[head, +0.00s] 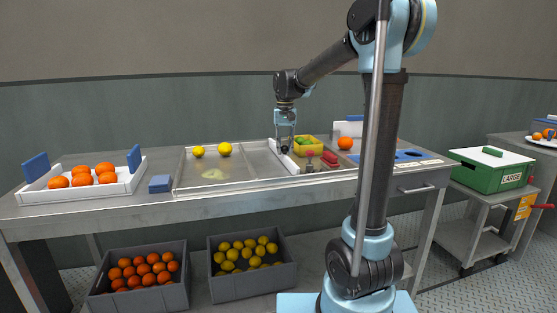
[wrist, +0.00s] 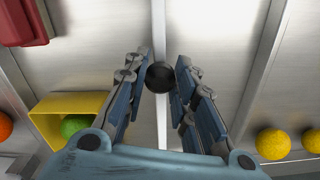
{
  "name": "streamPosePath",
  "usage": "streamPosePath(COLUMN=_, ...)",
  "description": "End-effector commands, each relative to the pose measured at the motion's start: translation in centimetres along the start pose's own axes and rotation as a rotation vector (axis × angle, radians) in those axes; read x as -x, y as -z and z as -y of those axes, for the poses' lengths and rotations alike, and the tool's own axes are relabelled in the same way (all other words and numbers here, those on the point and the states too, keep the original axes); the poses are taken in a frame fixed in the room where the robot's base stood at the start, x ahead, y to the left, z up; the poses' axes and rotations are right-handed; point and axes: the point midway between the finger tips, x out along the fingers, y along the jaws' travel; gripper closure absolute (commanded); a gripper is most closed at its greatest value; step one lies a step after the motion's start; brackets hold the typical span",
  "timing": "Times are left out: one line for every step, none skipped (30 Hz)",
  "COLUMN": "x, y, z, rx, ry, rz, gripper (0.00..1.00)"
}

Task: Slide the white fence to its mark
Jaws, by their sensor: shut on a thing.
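The white fence (head: 287,161) is a pale bar lying front to back across the steel worktop, at the right end of the shallow tray area. In the wrist view a pale bar (wrist: 159,25) runs up the middle, with a round black knob (wrist: 160,77) on it. My gripper (head: 284,148) is over the fence, pointing down. In the wrist view my gripper (wrist: 161,78) has its two fingers on either side of the knob, shut on it. I cannot make out the mark.
Right of the fence are a yellow box (head: 318,141) with green fruit, a red block (head: 330,159) and an orange (head: 345,143). Two yellow fruits, one a lemon (head: 224,149), lie to the left on the tray. A white tray of oranges (head: 127,178) stands far left.

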Motion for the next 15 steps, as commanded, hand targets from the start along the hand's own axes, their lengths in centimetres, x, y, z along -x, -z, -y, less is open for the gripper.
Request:
streamPosePath(x=0.0, y=0.1, z=-0.2, rx=0.000, ry=0.000, rz=-0.001, gripper=0.99)
streamPosePath(x=0.0, y=0.1, z=-0.3, rx=0.000, ry=0.000, rz=-0.001, gripper=0.99)
streamPosePath(x=0.0, y=0.1, z=-0.4, rx=0.000, ry=0.000, rz=-0.001, gripper=0.99)
streamPosePath(x=0.0, y=0.2, z=-0.5, rx=0.000, ry=0.000, rz=-0.001, gripper=0.99)
streamPosePath(x=0.0, y=0.2, z=-0.6, rx=0.000, ry=0.000, rz=-0.001, gripper=0.99)
streamPosePath(x=0.0, y=0.2, z=-0.7, rx=0.000, ry=0.000, rz=-0.001, gripper=0.99)
streamPosePath(x=0.0, y=0.3, z=-0.8, rx=-0.001, ry=0.000, rz=-0.001, gripper=0.99)
streamPosePath(x=0.0, y=0.3, z=-0.9, rx=-0.001, ry=0.000, rz=-0.001, gripper=0.99)
streamPosePath(x=0.0, y=0.3, z=-1.1, rx=-0.001, ry=0.000, rz=-0.001, gripper=0.99)
streamPosePath(x=0.0, y=0.3, z=-1.1, rx=-0.001, ry=0.000, rz=-0.001, gripper=0.99)
streamPosePath(x=0.0, y=0.4, z=-1.2, rx=-0.001, ry=0.000, rz=-0.001, gripper=0.99)
streamPosePath(x=0.0, y=0.4, z=-1.4, rx=-0.001, ry=0.000, rz=-0.001, gripper=0.99)
streamPosePath(x=0.0, y=0.4, z=-1.4, rx=-0.001, ry=0.000, rz=-0.001, gripper=0.99)
streamPosePath(x=0.0, y=0.4, z=-1.5, rx=-0.001, ry=0.000, rz=-0.001, gripper=0.99)
streamPosePath(x=0.0, y=0.4, z=-1.6, rx=-0.001, ry=0.000, rz=-0.001, gripper=0.99)
